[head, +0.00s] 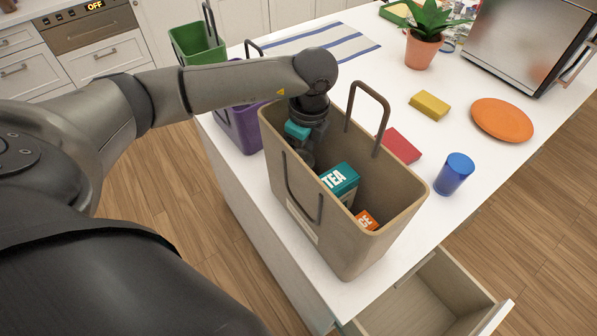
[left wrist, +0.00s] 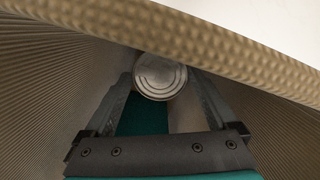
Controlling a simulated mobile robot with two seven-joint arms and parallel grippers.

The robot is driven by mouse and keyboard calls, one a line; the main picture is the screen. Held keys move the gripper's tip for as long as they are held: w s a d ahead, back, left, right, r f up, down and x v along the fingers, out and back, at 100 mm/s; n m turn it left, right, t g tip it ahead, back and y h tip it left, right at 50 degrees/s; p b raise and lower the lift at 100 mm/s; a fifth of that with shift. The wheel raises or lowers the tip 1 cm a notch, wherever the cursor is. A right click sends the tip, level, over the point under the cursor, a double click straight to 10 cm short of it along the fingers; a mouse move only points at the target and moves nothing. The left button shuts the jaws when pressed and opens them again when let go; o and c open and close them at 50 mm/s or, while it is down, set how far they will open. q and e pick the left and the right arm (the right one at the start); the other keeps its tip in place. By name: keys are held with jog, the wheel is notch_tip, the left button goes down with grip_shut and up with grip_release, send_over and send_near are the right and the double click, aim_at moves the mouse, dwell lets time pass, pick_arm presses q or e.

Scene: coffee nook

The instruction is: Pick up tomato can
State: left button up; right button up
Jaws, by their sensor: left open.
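The tomato can (left wrist: 160,76) shows in the left wrist view as a round silver lid with ridges, inside the tan bag (head: 278,165). Its label is hidden, and I cannot make out the can in the head view. My left gripper (head: 308,158) reaches down into the far left end of the bag. In the left wrist view its open fingers lie on either side of the can's lid, and I cannot tell whether they touch it. My right gripper is not in view.
A teal tea box (head: 341,179) and an orange box (head: 367,219) are in the same bag. A purple bag (head: 238,125), red box (head: 402,147) and blue cup (head: 454,174) are close by. A drawer (head: 430,300) is open below.

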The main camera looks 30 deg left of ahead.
pick_arm(q)
jog(key=shift+c, duration=0.4)
grip_shut()
jog(key=shift+r, duration=0.1)
